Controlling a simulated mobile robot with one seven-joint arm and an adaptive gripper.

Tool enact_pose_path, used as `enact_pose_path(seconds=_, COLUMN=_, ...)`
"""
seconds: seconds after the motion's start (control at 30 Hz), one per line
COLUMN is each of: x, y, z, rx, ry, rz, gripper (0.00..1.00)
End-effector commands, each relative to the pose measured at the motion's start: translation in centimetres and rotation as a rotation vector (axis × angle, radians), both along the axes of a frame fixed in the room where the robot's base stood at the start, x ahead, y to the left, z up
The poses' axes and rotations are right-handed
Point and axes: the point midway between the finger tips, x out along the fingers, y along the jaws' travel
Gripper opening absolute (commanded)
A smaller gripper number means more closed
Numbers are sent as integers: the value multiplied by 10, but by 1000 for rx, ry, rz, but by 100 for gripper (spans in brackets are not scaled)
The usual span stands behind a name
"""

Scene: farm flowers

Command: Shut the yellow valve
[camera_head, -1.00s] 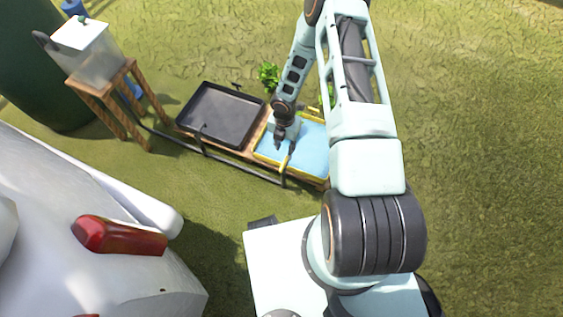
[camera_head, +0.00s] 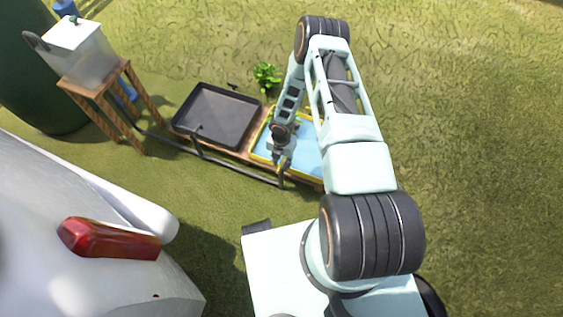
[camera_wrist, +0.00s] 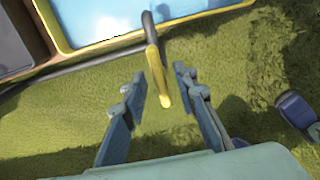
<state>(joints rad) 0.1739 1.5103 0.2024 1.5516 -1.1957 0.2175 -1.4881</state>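The yellow valve (camera_wrist: 157,72) is a narrow handle on a dark curved pipe end (camera_wrist: 148,24) in the wrist view. It stands at the front edge of the yellow-rimmed tray (camera_wrist: 110,43) with a blue inside. My gripper (camera_wrist: 160,80) is open, with one finger on each side of the yellow handle. Gaps show on both sides, and I see no clear contact. In the head view my gripper (camera_head: 282,166) is small at the tray's near edge, and it largely hides the valve there.
A black tray (camera_head: 215,115) sits beside the yellow-rimmed one. A dark pipe (camera_head: 235,170) runs along their near side. A white container (camera_head: 82,52) stands on a wooden stand (camera_head: 97,96) at the left. A white body with a red lamp (camera_head: 110,239) fills the lower left. Grass lies open at right.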

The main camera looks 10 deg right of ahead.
Motion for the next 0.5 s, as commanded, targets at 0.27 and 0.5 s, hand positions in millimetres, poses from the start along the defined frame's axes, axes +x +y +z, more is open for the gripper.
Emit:
enact_pose_path(seconds=0.27, x=0, y=0, z=1, rx=0, ry=0, rz=0, gripper=11)
enact_pose_path(seconds=0.5, x=0, y=0, z=1, rx=0, ry=0, rz=-1, gripper=0)
